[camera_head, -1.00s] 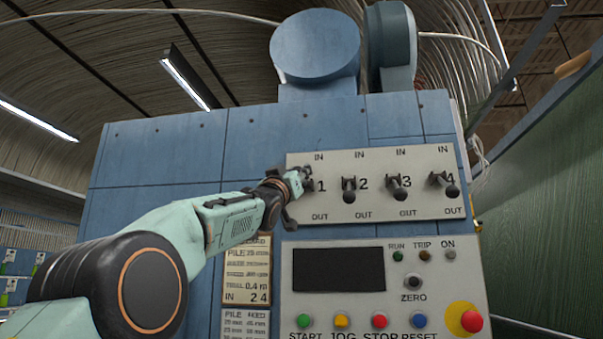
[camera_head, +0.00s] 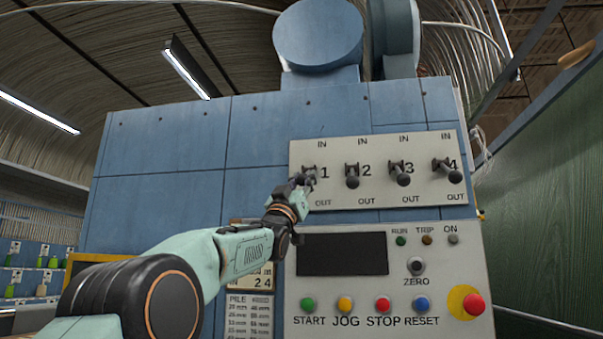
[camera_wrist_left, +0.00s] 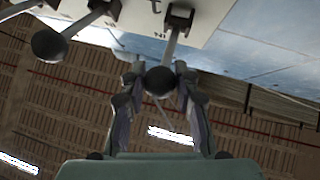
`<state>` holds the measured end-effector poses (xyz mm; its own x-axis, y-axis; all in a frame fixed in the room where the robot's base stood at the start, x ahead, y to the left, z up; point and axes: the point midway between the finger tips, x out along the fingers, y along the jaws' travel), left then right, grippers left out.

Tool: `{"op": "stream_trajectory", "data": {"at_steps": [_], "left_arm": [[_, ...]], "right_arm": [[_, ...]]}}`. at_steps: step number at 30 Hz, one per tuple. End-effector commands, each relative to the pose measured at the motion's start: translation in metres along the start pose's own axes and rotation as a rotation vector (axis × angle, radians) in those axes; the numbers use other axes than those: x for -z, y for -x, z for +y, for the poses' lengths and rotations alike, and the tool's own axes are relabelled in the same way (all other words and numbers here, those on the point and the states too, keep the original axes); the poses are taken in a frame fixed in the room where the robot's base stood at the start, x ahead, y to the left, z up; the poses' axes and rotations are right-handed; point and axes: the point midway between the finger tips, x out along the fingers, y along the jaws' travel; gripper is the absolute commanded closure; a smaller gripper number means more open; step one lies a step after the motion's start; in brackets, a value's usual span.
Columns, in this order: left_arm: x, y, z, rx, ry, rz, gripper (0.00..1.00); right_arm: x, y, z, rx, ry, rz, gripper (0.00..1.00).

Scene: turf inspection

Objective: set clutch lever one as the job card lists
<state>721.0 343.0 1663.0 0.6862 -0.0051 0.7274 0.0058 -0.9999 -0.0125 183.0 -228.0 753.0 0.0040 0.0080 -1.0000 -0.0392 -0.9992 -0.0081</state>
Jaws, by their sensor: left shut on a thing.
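Clutch lever one (camera_head: 309,170) is at the left end of the white lever plate (camera_head: 385,208), marked IN above and OUT below. My left gripper (camera_head: 300,184) reaches it from the lower left and partly hides it. In the left wrist view the gripper (camera_wrist_left: 160,82) is shut on the lever's black ball knob (camera_wrist_left: 160,81), one finger on each side. Whether the lever stands at IN or OUT is hard to tell. The job card (camera_head: 262,282) is partly behind my arm; "2 4" shows on it. My right gripper is not in view.
Levers two (camera_head: 352,181), three (camera_head: 404,179) and four (camera_head: 454,175) stand to the right on the same plate. Below is a control panel (camera_head: 440,262) with a dark display, several buttons and a red stop knob (camera_head: 473,303). A green wall (camera_head: 545,200) stands at right.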

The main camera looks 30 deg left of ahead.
Motion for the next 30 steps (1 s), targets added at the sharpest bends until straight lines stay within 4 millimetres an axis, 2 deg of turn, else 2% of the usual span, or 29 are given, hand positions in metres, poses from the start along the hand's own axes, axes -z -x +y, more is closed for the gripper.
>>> {"op": "stream_trajectory", "data": {"at_steps": [1, 3, 27, 28, 30], "left_arm": [[-0.0130, 0.0030, -0.0007, 0.002, 0.001, -0.024, 1.00], [-0.0145, 0.0035, -0.0010, 0.002, 0.001, -0.024, 1.00], [-0.0168, 0.0045, -0.0015, 0.002, 0.002, -0.025, 1.00], [-0.0168, 0.0044, -0.0015, 0.002, 0.002, -0.025, 0.69], [-0.0158, 0.0042, -0.0015, 0.002, 0.001, -0.023, 0.63]], "right_arm": [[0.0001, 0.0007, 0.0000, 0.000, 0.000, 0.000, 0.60], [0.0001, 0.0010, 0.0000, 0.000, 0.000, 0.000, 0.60], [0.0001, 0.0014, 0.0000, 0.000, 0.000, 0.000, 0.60], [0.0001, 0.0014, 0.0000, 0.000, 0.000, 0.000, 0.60], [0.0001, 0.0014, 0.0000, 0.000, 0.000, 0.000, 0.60]]}}
